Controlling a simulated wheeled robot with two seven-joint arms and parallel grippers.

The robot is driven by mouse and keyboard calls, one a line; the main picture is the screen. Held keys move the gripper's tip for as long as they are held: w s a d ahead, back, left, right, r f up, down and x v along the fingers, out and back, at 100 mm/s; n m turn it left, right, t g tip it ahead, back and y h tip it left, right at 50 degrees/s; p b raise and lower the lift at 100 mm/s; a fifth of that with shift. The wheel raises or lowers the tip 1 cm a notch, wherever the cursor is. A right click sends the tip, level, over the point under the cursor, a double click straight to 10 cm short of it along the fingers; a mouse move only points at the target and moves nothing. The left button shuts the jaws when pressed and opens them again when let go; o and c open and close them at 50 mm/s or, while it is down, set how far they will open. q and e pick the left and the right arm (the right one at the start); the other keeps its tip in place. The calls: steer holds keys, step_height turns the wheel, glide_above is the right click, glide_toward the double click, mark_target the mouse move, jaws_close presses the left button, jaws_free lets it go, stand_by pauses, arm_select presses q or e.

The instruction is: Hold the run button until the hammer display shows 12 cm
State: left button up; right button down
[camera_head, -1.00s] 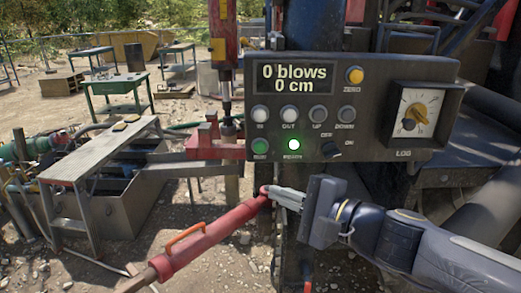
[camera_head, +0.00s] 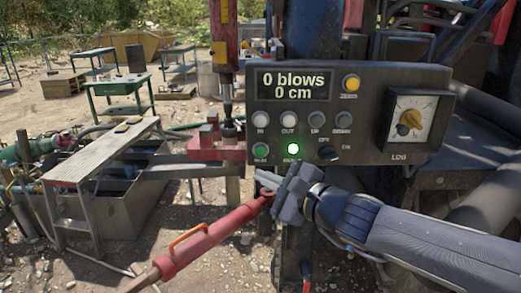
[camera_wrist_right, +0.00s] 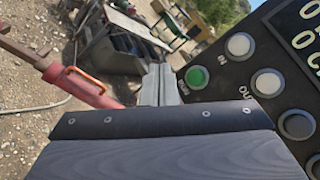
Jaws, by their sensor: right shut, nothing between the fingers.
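The control panel (camera_head: 350,112) stands ahead of me. Its display (camera_head: 292,84) reads 0 blows and 0 cm. The green run button (camera_head: 260,149) is at the panel's lower left; it also shows in the right wrist view (camera_wrist_right: 197,77). A lit green lamp (camera_head: 293,149) glows beside it. My right gripper (camera_head: 262,180) is shut and empty, just below the run button and apart from it. In the right wrist view its fingers (camera_wrist_right: 159,85) point toward the left of the green button. My left gripper is not in view.
White and grey buttons (camera_head: 289,119), a yellow zero button (camera_head: 351,82), a black switch (camera_head: 327,152) and a dial (camera_head: 409,122) share the panel. A red tool with an orange handle (camera_head: 190,240) slants below my gripper. A red clamp (camera_head: 217,149) is left of the panel.

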mark_target(256, 154)
steer(key=shift+w+p, duration=1.2)
steer(key=shift+w, duration=2.2)
steer(key=shift+w, duration=0.4)
steer(key=shift+w, duration=0.55)
stand_by(3.6)
